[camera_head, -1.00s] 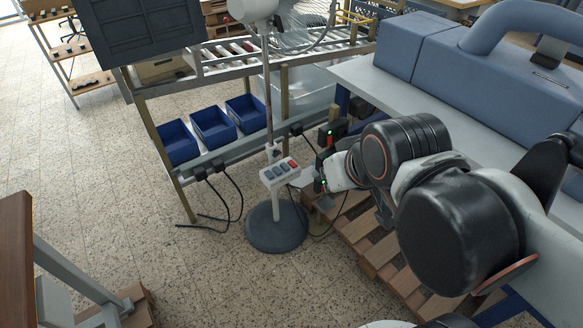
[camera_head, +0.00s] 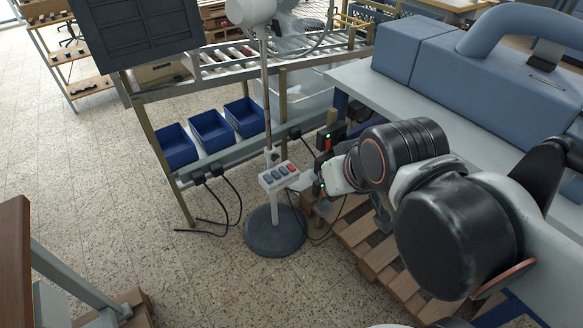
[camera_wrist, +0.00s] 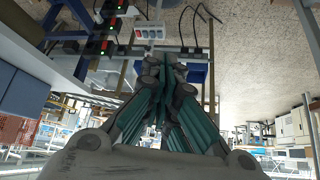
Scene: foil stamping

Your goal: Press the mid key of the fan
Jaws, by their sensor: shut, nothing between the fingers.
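The fan is a white pedestal fan with its head (camera_head: 250,12) at the top edge, a thin pole and a round dark base (camera_head: 275,232). Its pale key box (camera_head: 279,177) sits on the pole, with a row of grey-blue keys and a red key (camera_head: 291,167) at the right end. In the wrist view the key box (camera_wrist: 150,33) lies just beyond my gripper (camera_wrist: 170,62), red key at the left. My gripper is shut and empty, apart from the keys. In the head view my wrist is right of the box; the fingertips are hard to make out.
A power box with a green light (camera_head: 328,137) stands behind my wrist. Blue bins (camera_head: 211,131) hang on a rack at the left, with black cables below. A wooden pallet (camera_head: 375,250) lies under my arm. A blue machine on a bench is at the right. Floor at left is open.

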